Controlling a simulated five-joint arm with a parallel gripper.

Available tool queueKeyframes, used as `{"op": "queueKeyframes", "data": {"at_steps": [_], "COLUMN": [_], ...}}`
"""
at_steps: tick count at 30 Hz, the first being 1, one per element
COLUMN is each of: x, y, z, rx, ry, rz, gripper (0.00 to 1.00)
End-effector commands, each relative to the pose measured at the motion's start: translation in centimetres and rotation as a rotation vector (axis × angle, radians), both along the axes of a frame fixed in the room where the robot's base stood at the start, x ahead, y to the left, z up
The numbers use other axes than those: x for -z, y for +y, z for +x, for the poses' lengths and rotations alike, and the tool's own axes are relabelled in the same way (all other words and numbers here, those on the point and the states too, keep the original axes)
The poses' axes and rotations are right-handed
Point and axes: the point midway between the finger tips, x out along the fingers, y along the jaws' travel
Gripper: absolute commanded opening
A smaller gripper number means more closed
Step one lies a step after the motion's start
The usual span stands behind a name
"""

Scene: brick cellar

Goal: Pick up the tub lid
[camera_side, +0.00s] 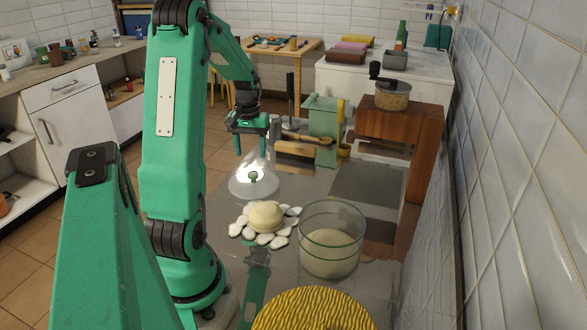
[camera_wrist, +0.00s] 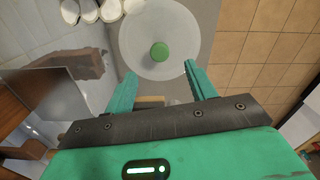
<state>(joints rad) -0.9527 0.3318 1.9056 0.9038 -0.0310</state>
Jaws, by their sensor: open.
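The tub lid (camera_side: 240,186) is a clear, round, shallow dome with a small green knob, lying on the grey worktop. In the wrist view the lid (camera_wrist: 135,45) is a pale disc with its green knob (camera_wrist: 159,52) near the middle. My gripper (camera_side: 251,150) hangs above the lid, fingers pointing down, open and empty. In the wrist view my gripper (camera_wrist: 159,72) has its fingertips apart, either side of the knob in the picture and nearer the camera. A clear tub (camera_side: 332,225) with pale dough inside stands nearer the side camera.
A round dough piece (camera_side: 265,215) sits on a mat of white pebbles (camera_side: 240,228) close to the lid. A green holder (camera_side: 322,118) with utensils and a wooden stand (camera_side: 425,135) bearing a jar (camera_side: 392,96) are beyond. A yellow woven round (camera_side: 313,312) is in the foreground.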

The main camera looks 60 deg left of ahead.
Motion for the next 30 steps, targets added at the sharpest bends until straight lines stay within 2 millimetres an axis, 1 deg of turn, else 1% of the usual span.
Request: {"op": "queueKeyframes", "data": {"at_steps": [9,17,20,30], "x": [2.3,2.7,3.2,6.9], "y": [-0.1,-0.1,-0.1,-0.1], "z": [0.0,0.0,0.0,0.1], "rx": [0.002,0.002,0.002,0.002], "ry": [0.001,0.001,0.002,0.002], "rz": [-0.002,-0.002,-0.002,-0.002], "gripper": [0.56,0.56,0.56,0.56]}}
